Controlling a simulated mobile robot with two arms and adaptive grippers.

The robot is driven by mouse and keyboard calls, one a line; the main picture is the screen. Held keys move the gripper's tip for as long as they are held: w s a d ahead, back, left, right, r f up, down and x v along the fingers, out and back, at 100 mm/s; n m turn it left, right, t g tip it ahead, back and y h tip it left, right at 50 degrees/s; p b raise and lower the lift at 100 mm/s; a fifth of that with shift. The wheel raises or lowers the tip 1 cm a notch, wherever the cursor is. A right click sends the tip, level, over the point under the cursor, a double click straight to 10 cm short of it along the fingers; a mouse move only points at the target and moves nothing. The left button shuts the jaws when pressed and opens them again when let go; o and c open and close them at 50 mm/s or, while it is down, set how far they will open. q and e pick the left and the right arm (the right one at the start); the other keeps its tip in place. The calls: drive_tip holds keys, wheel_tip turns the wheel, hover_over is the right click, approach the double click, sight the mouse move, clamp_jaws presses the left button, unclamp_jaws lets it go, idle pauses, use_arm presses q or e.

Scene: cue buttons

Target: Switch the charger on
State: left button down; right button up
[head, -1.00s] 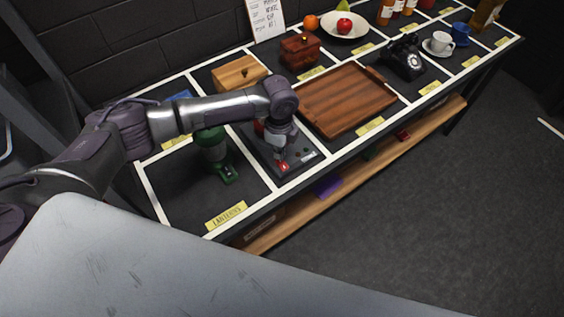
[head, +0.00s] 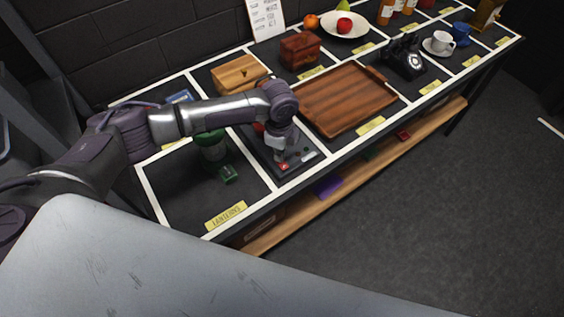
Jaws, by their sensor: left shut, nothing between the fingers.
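A dark panel (head: 264,156) with small buttons lies on the table beneath my left gripper; I cannot read whether it is the charger. A red button (head: 284,166) sits near its front edge, with a small dark part and a pale strip to its right. My left gripper (head: 281,157) is shut and empty, pointing down just behind the red button. I cannot tell whether its tips touch the panel. My left wrist hides the panel's back part, where something red partly shows. My right gripper is not in view.
A green lantern-like object (head: 212,150) stands left of the panel. A wooden tray (head: 342,98) lies to its right. Wooden boxes (head: 239,74), a black telephone (head: 405,58) and a cup (head: 442,42) stand farther back. White strips divide the table.

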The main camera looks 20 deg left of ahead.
use_arm(q)
drive_tip(key=shift+f+b, duration=0.3)
drive_tip(key=shift+f, duration=0.3)
drive_tip(key=shift+s+r, duration=0.1)
drive_tip(key=shift+r+p, duration=0.85)
drive_tip(key=shift+p, duration=0.25)
wheel_tip(320, 180, up, 5)
drive_tip(key=p, duration=0.5)
drive_tip(key=shift+r, duration=0.15)
